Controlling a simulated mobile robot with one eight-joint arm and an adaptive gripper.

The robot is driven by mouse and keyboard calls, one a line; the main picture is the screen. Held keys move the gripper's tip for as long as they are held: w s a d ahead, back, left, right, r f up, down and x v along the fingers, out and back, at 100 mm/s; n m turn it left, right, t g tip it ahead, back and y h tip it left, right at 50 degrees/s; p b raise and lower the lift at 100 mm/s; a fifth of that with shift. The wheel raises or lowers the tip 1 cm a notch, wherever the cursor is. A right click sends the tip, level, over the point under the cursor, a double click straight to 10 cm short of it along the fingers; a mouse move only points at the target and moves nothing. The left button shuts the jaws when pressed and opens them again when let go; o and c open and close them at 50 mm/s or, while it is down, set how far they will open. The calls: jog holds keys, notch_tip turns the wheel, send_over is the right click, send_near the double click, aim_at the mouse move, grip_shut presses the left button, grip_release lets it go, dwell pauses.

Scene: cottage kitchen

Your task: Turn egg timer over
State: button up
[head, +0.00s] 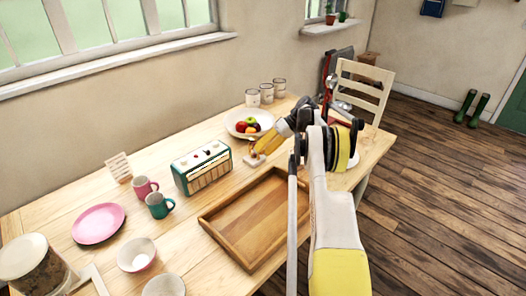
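My arm reaches from the lower right over the wooden table, and my gripper (259,154) points down and left behind the tray. A small pale object with a brownish part (252,160) sits at the fingertips, just right of the radio; it may be the egg timer, but it is too small to be sure. I cannot tell whether the fingers touch it or whether it stands upright or lies down. The gap between the fingers does not show clearly.
A teal radio (202,168) stands left of my gripper and a fruit bowl (238,131) behind it. An empty wooden tray (222,244) lies in front. Mugs (159,206), a pink plate (98,224) and bowls (136,255) are at left. Jars (266,93) stand at the back.

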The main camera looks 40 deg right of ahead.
jog(key=v, duration=1.2)
dwell(0.3)
